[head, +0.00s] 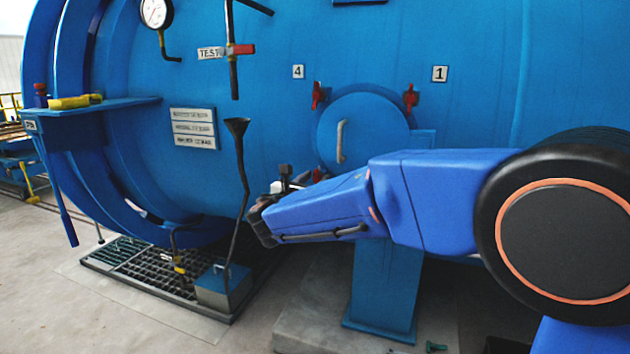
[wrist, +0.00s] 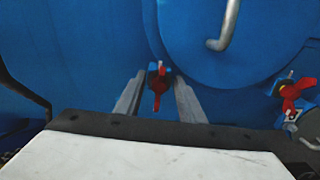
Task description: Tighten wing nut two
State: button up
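The round blue hatch (head: 362,125) on the tank has a grey handle (head: 341,141). Red wing nuts sit at its upper left (head: 317,96), by label 4, and upper right (head: 411,99), by label 1. A third red wing nut (head: 317,175) at the lower left is partly hidden by my arm. In the wrist view, my open gripper (wrist: 158,88) points at a red wing nut (wrist: 157,86) below-left of the hatch. The nut shows between the two fingers, with gaps on both sides. Another red wing nut (wrist: 292,92) is at the right. No label two is visible.
A dark funnel on a bent pipe (head: 240,175) stands left of my gripper. A blue support leg (head: 380,285) stands below the hatch. A blue shelf with a yellow object (head: 75,102) is at the left. The floor grate (head: 150,265) lies at lower left.

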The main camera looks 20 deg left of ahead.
grip_shut()
